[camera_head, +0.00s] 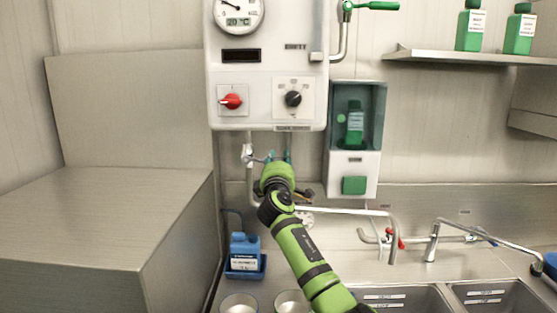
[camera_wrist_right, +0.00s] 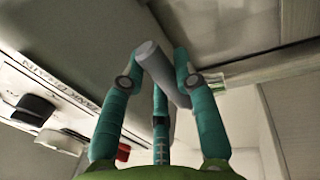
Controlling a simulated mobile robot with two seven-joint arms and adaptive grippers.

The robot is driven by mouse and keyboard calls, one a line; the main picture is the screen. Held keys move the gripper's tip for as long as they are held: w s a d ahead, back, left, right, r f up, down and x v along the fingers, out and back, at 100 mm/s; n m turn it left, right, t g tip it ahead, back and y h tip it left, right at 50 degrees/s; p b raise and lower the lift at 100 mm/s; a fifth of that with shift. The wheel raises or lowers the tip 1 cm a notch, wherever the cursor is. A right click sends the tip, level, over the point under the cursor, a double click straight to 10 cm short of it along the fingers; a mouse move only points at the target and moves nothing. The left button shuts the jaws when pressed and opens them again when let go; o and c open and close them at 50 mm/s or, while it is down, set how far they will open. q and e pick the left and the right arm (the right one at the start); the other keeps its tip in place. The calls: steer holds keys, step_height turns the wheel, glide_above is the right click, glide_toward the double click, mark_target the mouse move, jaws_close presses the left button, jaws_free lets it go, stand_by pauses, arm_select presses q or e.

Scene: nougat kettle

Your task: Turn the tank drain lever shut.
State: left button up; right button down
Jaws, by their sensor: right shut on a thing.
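The tank drain lever is a grey bar (camera_wrist_right: 158,68) in the right wrist view, slanting between the teal fingers of my right gripper (camera_wrist_right: 160,75). The fingers close around it. In the head view my right gripper (camera_head: 279,158) reaches up under the white control box, beside a pale valve fitting (camera_head: 248,155) on the pipe. My gripper and arm largely hide the lever there. A label reading "TANK DRAIN" (camera_wrist_right: 70,88) shows on the box in the wrist view. My left gripper is out of view.
The white control box (camera_head: 267,112) with a red switch (camera_head: 232,101) and a black knob (camera_head: 293,98) hangs just above. A dispenser (camera_head: 352,160) hangs to the right.

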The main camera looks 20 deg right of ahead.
steer(key=c, duration=0.9)
jaws_free()
steer(key=shift+d+r, duration=0.2)
steer(key=shift+r, duration=0.25)
steer(key=shift+w+d+f, duration=0.1)
steer(key=shift+w+f, duration=0.1)
steer(key=shift+f, duration=0.1)
steer(key=v, duration=1.2)
steer(key=shift+f, duration=0.1)
